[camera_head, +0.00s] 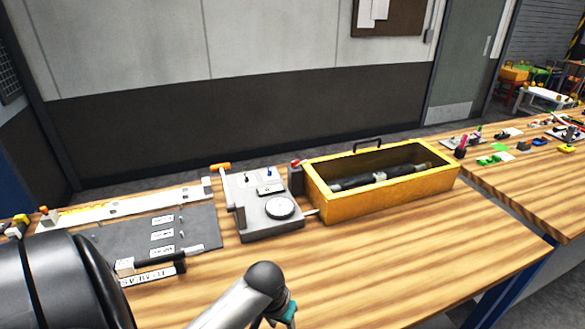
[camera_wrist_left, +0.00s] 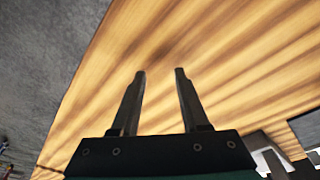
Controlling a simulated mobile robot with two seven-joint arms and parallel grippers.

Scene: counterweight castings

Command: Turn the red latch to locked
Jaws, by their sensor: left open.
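A small red part (camera_head: 295,163), which looks like the red latch, sits on top of a dark upright block between the grey gauge fixture and the yellow box. It is small, and I cannot tell which position it is turned to. My left gripper (camera_wrist_left: 160,73) is open and empty in the left wrist view, with bare wooden tabletop beyond its fingers. In the head view my left arm is low in front of the bench, and its fingers cannot be made out. The latch cannot be made out in the wrist view. My right gripper is not in view.
The open yellow box (camera_head: 375,198) holds a dark shaft. A dark grey board (camera_head: 205,236) with labels lies to the left. The tabletop (camera_head: 400,255) in front of the box is clear.

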